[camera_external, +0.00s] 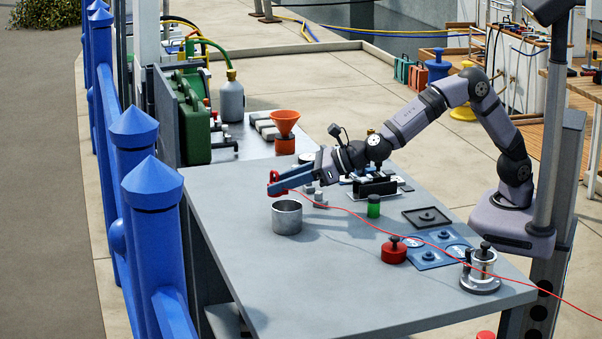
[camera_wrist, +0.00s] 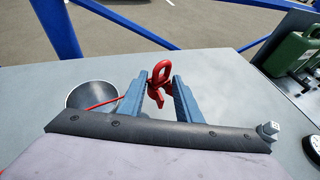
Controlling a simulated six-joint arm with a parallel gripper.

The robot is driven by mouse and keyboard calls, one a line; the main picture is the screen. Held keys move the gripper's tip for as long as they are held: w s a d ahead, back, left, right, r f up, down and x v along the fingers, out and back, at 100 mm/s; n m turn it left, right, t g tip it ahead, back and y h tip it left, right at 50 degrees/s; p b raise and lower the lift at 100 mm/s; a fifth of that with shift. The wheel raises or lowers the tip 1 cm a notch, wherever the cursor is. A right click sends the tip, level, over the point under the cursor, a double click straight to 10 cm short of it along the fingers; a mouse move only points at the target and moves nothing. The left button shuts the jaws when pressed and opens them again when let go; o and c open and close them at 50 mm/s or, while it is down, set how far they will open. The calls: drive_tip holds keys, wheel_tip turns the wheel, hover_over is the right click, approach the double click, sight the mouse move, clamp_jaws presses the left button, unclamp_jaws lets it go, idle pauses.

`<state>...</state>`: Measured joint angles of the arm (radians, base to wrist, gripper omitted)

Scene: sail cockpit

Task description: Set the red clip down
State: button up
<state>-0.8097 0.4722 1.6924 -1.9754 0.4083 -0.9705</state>
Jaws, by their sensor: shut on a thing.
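The red clip (camera_wrist: 160,80) is between the tips of my gripper's two blue fingers (camera_wrist: 160,88) in the wrist view. In the external view the clip (camera_external: 274,181) is at the end of my gripper (camera_external: 277,184), above the far left part of the grey table (camera_external: 360,275). A thin red line (camera_external: 400,237) runs from the clip across the table toward the lower right. My gripper is shut on the clip. The fingers hide part of the clip, and its exact height above the table is hard to tell.
An open metal cup (camera_external: 287,217) stands just below my gripper; it also shows in the wrist view (camera_wrist: 75,98). A green cylinder (camera_external: 374,207), a red knobbed pot (camera_external: 394,252) and blue plates (camera_external: 430,258) stand to the right. The table's front left is clear.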

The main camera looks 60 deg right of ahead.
drive_tip(key=shift+f+b, duration=0.65)
drive_tip(key=shift+f, duration=1.6)
drive_tip(key=shift+f, duration=0.2)
drive_tip(key=o, duration=1)
drive_tip(key=shift+r, duration=0.15)
drive_tip(key=shift+r, duration=0.15)
drive_tip(key=v, duration=1.2)
drive_tip(key=shift+d, duration=0.1)
